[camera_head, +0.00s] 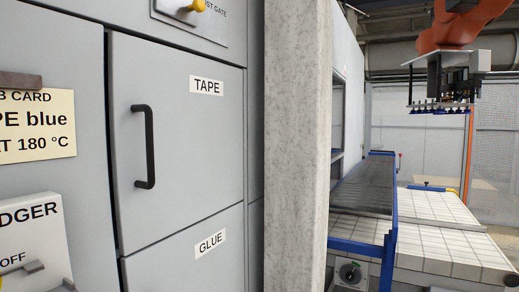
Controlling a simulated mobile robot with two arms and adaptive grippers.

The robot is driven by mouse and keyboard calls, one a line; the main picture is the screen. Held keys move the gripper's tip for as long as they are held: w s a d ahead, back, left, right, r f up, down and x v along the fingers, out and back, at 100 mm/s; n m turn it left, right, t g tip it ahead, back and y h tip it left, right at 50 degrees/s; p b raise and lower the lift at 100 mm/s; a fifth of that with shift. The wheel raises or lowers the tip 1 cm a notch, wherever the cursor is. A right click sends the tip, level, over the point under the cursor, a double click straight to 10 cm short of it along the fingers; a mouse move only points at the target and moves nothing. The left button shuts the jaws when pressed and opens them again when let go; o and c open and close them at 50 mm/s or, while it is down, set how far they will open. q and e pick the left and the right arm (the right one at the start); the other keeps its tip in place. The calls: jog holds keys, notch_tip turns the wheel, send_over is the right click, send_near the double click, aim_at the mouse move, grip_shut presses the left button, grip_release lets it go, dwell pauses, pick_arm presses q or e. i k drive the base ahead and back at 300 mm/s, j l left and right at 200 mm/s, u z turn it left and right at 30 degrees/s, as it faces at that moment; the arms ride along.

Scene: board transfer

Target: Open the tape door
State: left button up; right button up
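The tape door (185,195) is a flat grey panel in the left half of the head view, marked by a white TAPE label (206,86). It sits closed, flush in the grey cabinet front. Its black upright bar handle (149,147) is on the left side of the door, with nothing touching it. Neither of my grippers shows in this view.
Below is a grey GLUE panel (190,268). A job card (36,125) and an edger switch box (32,240) are at the left. A concrete pillar (296,150) stands right of the cabinet. Beyond it are a conveyor (366,187) and an orange robot arm (450,30).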

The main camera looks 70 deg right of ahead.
aim_at(176, 116)
jog(key=k+j+z, duration=0.15)
jog(key=z, duration=1.6)
